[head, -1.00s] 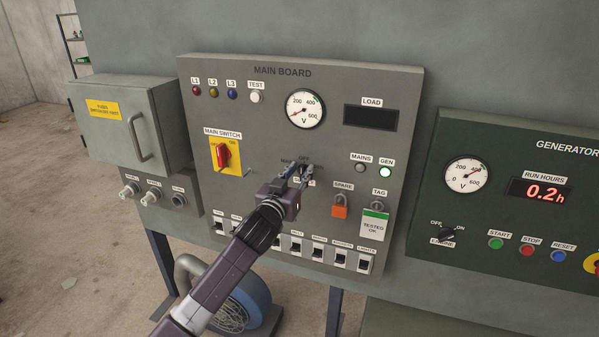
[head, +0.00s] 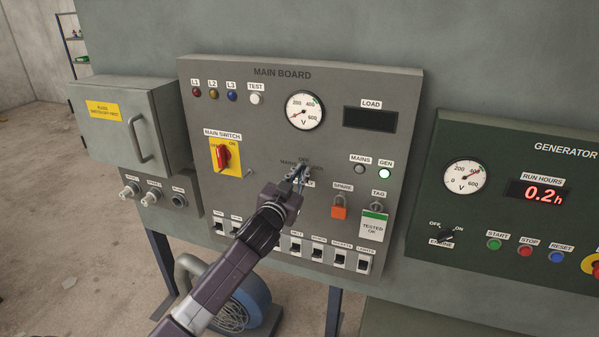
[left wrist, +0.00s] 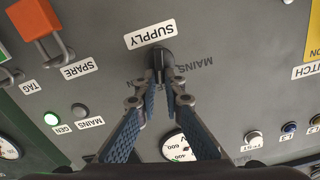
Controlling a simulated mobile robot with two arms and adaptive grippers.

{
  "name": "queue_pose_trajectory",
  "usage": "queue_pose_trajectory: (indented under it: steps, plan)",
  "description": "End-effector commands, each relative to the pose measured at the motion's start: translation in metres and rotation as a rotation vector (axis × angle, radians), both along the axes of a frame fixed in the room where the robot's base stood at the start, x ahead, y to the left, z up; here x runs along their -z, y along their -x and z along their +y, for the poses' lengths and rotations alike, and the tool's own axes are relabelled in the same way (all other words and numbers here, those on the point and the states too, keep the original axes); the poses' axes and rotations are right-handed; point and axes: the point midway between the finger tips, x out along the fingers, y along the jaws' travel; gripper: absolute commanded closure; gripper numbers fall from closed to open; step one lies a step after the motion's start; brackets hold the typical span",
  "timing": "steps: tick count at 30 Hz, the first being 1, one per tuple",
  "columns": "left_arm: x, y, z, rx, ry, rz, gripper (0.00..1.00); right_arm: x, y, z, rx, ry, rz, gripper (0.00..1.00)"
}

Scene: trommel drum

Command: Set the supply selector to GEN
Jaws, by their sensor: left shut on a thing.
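The supply selector is a small dark knob on the main board, in the middle of the left wrist view (left wrist: 162,58). That view is upside down, with the SUPPLY label (left wrist: 150,34) above the knob and MAINS to its right. My left gripper (left wrist: 168,80) is shut on the knob, with a fingertip on each side. In the head view my left gripper (head: 298,174) covers most of the knob and part of its labels. The GEN mark of the selector is hidden in the wrist view, and I cannot tell which mark the knob points at. My right gripper is not in view.
The GEN lamp (head: 386,172) is lit and the MAINS lamp (head: 360,168) is dark. The red main switch (head: 223,156) is left of my gripper. An orange padlock (head: 339,211) hangs to the right, and breaker switches (head: 295,246) sit below. The generator panel (head: 480,140) is further right.

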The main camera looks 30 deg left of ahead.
Motion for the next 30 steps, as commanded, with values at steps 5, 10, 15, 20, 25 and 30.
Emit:
queue_pose_trajectory:
  steps: [5, 10, 15, 20, 25, 30]
  plan:
    - [0.0, -0.001, -0.003, 0.001, -0.161, 0.04, 1.0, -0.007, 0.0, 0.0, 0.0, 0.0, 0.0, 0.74]
    - [0.001, -0.001, -0.005, 0.0, -0.321, 0.078, 1.0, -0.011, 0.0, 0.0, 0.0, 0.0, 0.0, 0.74]
    - [0.003, -0.002, -0.007, 0.001, -0.468, 0.114, 1.0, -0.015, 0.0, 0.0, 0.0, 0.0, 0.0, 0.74]
    - [0.005, -0.002, -0.008, 0.0, -0.589, 0.142, 1.0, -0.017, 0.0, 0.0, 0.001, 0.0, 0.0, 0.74]
    - [0.007, -0.002, -0.01, 0.001, -0.687, 0.166, 1.0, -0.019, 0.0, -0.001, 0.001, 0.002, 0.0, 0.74]
    - [0.008, -0.003, -0.01, 0.0, -0.751, 0.181, 1.0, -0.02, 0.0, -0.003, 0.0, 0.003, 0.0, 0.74]
